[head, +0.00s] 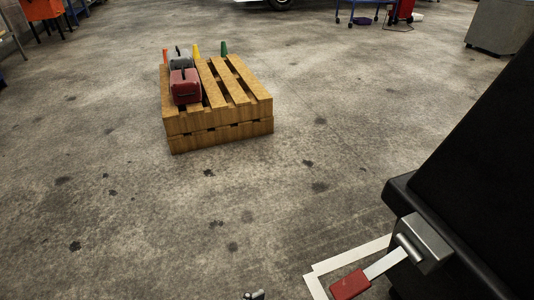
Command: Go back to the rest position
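Only the tip of a grey and black part, which looks like my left gripper (254,295), shows at the bottom edge, left of centre. The rest of it is cut off, so its fingers cannot be read. It appears empty-handed of any visible thing, but this is not certain. My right gripper is not in view. A red case (185,87) and a grey case (180,59) sit on the left side of a stacked wooden pallet (220,131), far from the gripper part.
Orange, yellow and green markers stand by the pallet's far side. A large black machine (470,170) fills the right, with a red-handled lever (350,285) low down. White lines (345,258) mark the floor there. The grey floor (130,220) between is clear. Carts stand far back.

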